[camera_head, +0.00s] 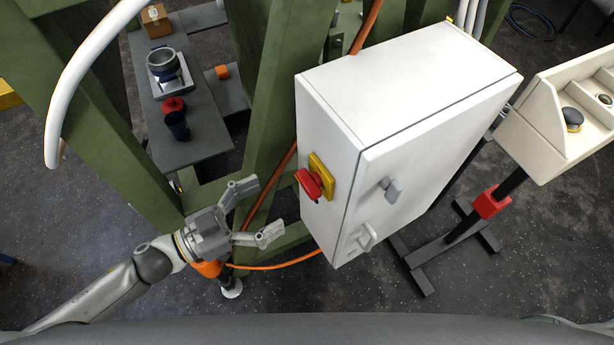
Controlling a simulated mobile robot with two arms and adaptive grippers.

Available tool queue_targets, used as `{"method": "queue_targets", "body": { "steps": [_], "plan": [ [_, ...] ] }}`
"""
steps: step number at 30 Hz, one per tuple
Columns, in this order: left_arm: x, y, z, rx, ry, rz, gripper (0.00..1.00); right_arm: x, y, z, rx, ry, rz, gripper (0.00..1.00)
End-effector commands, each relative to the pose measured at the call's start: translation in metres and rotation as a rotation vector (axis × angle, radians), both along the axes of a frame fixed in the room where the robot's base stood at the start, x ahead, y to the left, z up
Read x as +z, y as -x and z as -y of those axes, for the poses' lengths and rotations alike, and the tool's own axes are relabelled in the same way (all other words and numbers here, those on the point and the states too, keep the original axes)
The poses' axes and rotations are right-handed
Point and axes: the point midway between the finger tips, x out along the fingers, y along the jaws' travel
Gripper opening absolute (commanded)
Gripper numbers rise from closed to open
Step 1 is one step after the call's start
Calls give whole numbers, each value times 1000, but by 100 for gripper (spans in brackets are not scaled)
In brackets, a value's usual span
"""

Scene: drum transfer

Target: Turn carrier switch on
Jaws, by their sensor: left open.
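The carrier switch appears to be the red rotary knob (310,184) on a yellow plate (322,176), on the left side face of a white electrical cabinet (405,90). I cannot read the knob's on or off position. My left gripper (264,210) is open and empty. It sits left of the knob and a little lower in the picture, its two fingers spread and pointing towards the cabinet. It appears apart from the knob. My right gripper is not in view.
Green steel beams (262,100) stand behind the gripper and cabinet. An orange cable (283,266) runs below the cabinet. A beige control box (560,120) on a dark stand is at the right. A grey bench (200,125) with small items is at the upper left.

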Motion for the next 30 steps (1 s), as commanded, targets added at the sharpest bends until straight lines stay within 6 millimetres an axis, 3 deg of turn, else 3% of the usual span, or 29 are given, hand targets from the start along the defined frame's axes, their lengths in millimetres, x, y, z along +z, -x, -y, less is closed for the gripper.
{"method": "queue_targets", "body": {
  "steps": [16,30],
  "plan": [
    [2,-44,74,4,2,1,84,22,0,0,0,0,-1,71],
    [0,-50,85,4,-1,0,84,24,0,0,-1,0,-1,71]
  ]
}}
